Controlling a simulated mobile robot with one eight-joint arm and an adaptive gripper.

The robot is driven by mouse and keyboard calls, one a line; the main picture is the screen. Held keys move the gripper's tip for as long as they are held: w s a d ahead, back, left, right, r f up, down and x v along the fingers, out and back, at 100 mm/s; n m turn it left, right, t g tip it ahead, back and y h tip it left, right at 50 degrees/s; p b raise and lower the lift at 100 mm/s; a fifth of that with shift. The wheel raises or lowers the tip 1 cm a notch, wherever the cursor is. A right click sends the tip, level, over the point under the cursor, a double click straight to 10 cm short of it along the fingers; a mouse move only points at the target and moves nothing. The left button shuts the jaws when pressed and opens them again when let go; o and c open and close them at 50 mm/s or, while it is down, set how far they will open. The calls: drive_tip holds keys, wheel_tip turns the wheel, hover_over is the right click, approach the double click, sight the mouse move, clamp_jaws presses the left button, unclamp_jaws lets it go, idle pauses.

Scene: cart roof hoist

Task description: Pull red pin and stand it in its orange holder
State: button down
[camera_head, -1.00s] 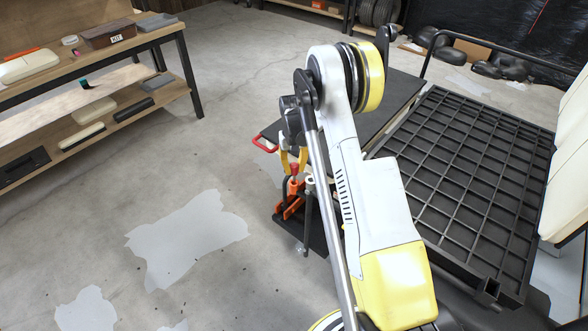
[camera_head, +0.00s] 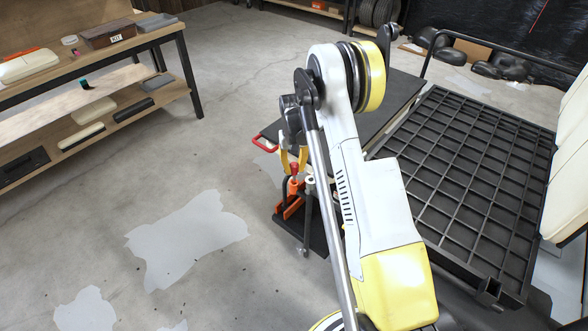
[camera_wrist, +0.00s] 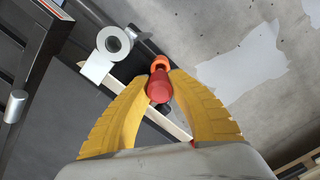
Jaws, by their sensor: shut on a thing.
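My gripper (camera_head: 293,166) points down with its two yellow fingers closed around the red pin (camera_head: 294,170). In the wrist view the fingertips meet the sides of the pin's red head (camera_wrist: 159,87). The pin looks upright. An orange round piece, likely the holder (camera_head: 293,186), is just below the red head; it also shows in the wrist view as an orange ring (camera_wrist: 160,63) beyond the head. Whether the pin's lower end is inside it is hidden.
A grey post (camera_head: 308,215) stands close right of the pin, over a dark base plate (camera_head: 318,238). The black-grid cart bed (camera_head: 455,190) is at right. A wooden workbench (camera_head: 150,38) is at upper left. The concrete floor at left is clear.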

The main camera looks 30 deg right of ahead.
sight(294, 180)
drive_tip(key=shift+f+b, duration=1.1)
drive_tip(key=shift+f, duration=0.4)
drive_tip(key=shift+f, duration=1.1)
drive_tip(key=shift+r, duration=0.15)
drive_tip(key=shift+r+p, duration=1.05)
drive_tip(key=shift+r, duration=1.15)
drive_tip(key=shift+b, duration=0.5)
drive_tip(key=shift+f+b, duration=0.75)
drive_tip(key=shift+f, duration=0.55)
drive_tip(key=shift+f, duration=1)
